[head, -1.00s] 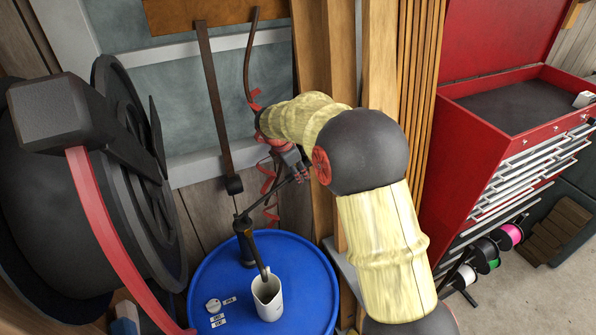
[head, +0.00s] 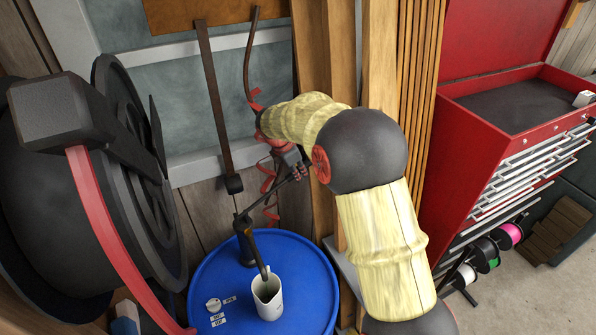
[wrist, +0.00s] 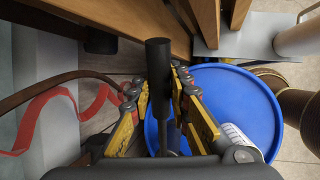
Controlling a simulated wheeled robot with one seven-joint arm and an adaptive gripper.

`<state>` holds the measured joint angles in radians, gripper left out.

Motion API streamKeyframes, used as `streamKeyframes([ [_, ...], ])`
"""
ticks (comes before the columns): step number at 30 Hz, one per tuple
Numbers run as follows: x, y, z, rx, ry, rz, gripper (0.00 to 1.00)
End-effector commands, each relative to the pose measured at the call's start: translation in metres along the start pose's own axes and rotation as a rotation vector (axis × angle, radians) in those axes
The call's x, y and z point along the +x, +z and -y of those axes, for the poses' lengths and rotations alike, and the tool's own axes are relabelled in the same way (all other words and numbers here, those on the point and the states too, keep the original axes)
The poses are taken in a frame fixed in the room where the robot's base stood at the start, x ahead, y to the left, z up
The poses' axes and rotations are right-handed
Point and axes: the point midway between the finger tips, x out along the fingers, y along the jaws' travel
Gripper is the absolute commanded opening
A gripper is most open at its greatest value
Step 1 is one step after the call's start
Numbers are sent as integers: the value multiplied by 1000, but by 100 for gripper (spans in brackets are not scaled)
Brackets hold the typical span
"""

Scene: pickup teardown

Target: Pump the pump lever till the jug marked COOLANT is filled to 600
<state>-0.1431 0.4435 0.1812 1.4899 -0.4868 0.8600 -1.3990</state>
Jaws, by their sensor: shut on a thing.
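The pump (head: 246,249) stands on top of the blue drum, its spout running down to the jug. The pump lever (head: 268,197) slants up and right from the pump head to my gripper (head: 297,170). In the wrist view my gripper (wrist: 157,90) has its yellow-sided fingers on both sides of the black lever (wrist: 158,75), shut on it. The pale jug (head: 268,303) stands upright under the spout. In the wrist view the jug (wrist: 238,138) is partly hidden by a finger, with dark marks on its side. Its label and liquid level cannot be read.
The blue drum (head: 218,270) carries small tags (head: 217,319) left of the jug. A large dark reel (head: 75,170) with a red bar is close at left. Wooden studs (head: 380,60) stand behind my arm. A red tool chest (head: 475,140) is at right.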

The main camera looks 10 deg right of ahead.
Motion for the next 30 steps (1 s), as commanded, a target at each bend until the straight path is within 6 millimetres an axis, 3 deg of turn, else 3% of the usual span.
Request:
streamKeyframes([
  [20,1,1,0,3,2,-9,0],
  [26,16,5,3,18,3,-71,0],
  [30,38,7,8,39,3,-158,0],
])
